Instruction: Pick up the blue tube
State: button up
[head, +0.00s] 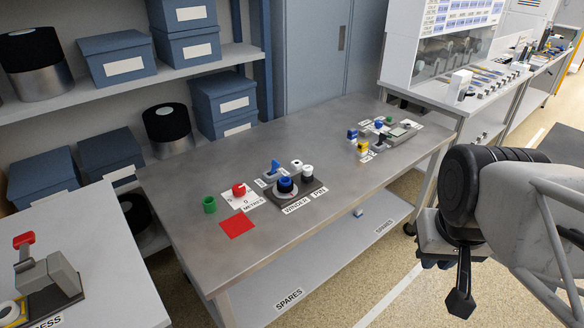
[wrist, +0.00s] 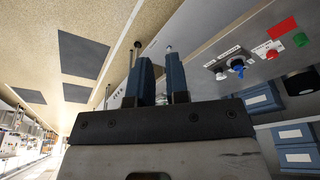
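A short blue tube (head: 286,184) stands upright on the grey winder (head: 302,196), in the middle of the steel table. It shows small in the wrist view (wrist: 237,64). My gripper (wrist: 156,82) is well away from the blue tube, off the table's right side in the head view. Its two fingers stand apart with nothing between them. In the head view the gripper is seen partly from behind, dark and turned downward.
A red knob (head: 239,188) on a white plate and a red square (head: 237,225) lie left of the winder. A white cylinder (head: 307,172) stands close to its right. Several small parts cluster at the table's far right. The table (head: 340,220) is bare between the groups.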

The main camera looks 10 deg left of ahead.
jog(key=o, duration=1.1)
jog(key=shift+o, duration=0.2)
jog(key=w+a+f+m+g+y, duration=0.1)
jog(key=w+a+f+m+y, duration=0.2)
jog(key=w, duration=0.6)
jog(key=w+a+f+m+g+y, duration=0.1)
jog(key=w+a+m+y, duration=0.15)
jog(key=w+a, duration=0.45)
jog(key=w+a+f+m+g+y, duration=0.2)
jog(key=w+m, duration=0.2)
jog(key=w, duration=0.8)
jog(key=m+t+y, duration=0.1)
jog(key=m+y, duration=0.5)
jog(key=m, duration=0.2)
send_near(285, 185)
jog(key=shift+w+d+r, duration=0.2)
jog(key=shift+w+d, duration=0.6)
jog(key=shift+w, duration=0.15)
jog(key=shift+x, duration=3.35)
jog(key=shift+w+a, duration=0.1)
jog(key=shift+a, duration=0.05)
